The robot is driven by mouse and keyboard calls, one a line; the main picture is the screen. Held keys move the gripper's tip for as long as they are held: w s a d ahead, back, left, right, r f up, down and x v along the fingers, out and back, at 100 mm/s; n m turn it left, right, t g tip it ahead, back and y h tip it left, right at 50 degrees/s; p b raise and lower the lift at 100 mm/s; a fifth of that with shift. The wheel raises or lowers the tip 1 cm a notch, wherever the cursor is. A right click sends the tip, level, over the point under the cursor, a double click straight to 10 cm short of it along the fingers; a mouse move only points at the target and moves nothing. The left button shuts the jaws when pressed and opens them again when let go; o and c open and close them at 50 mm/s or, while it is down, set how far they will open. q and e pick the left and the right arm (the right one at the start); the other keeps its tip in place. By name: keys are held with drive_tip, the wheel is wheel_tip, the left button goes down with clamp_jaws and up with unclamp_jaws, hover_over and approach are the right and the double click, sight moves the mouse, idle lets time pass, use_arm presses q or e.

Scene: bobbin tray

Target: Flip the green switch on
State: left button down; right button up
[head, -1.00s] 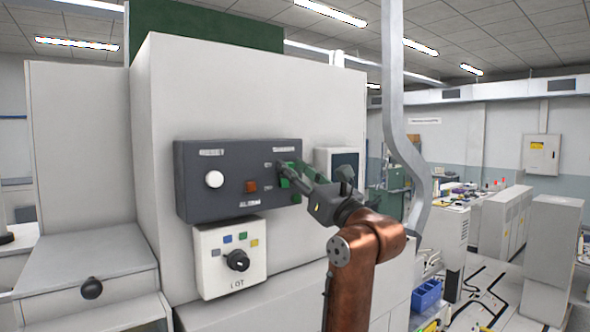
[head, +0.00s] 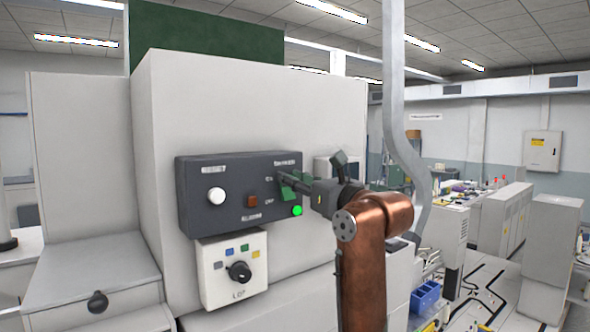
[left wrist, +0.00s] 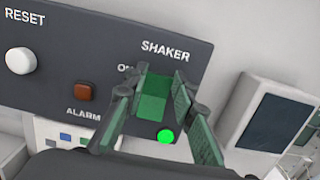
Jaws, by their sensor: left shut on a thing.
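The green switch (left wrist: 153,97) is on the dark control panel (head: 225,205), under the word SHAKER. My left gripper (left wrist: 150,100) has its two fingers on either side of the switch and is shut on it. In the head view the left gripper (head: 288,186) reaches the panel's right part from the right and hides most of the switch. A round green lamp (left wrist: 166,137) just below the switch glows brightly; it also shows in the head view (head: 297,210). My right gripper is not in view.
The panel also has a white RESET button (head: 216,195) and a red-brown ALARM piece (head: 252,201). A white LOT box with a black knob (head: 239,271) is below it. A small dark screen (left wrist: 280,122) is to the right. A grey pipe (head: 394,110) runs down behind my arm.

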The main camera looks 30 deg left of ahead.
use_arm(q)
drive_tip(key=shift+r, duration=0.15)
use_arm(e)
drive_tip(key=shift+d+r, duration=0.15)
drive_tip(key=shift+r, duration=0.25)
use_arm(q)
drive_tip(key=c, duration=2)
unclamp_jaws()
drive_tip(key=o, duration=0.3)
drive_tip(key=shift+o, duration=0.5)
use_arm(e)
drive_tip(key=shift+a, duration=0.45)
use_arm(q)
drive_tip(key=r+v, duration=0.1)
drive_tip(key=v, duration=1.1)
drive_tip(key=shift+f, duration=0.3)
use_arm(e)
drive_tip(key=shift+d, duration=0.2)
